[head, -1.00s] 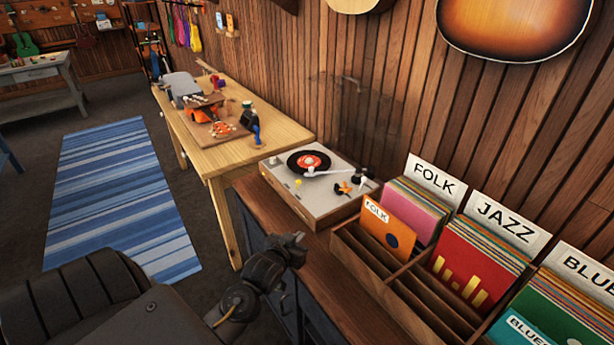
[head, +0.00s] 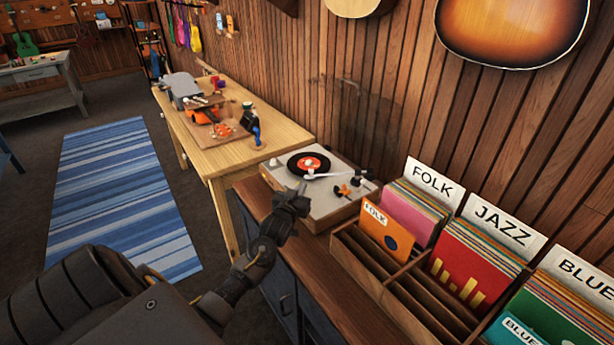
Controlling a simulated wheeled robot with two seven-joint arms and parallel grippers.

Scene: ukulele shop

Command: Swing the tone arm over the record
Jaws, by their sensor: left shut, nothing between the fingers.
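The turntable (head: 325,207) stands on the dark wooden cabinet, left of the record crate. A black record with a red label (head: 308,164) lies on its platter. The gripper hides part of the turntable's front. My right gripper is not in view.
A wooden crate (head: 343,248) of records with FOLK, JAZZ and BLUES cards stands right of the turntable. The clear raised lid (head: 372,115) is behind it. A wooden workbench (head: 283,139) with tools and parts is at the left. The cabinet top (head: 330,292) in front is bare.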

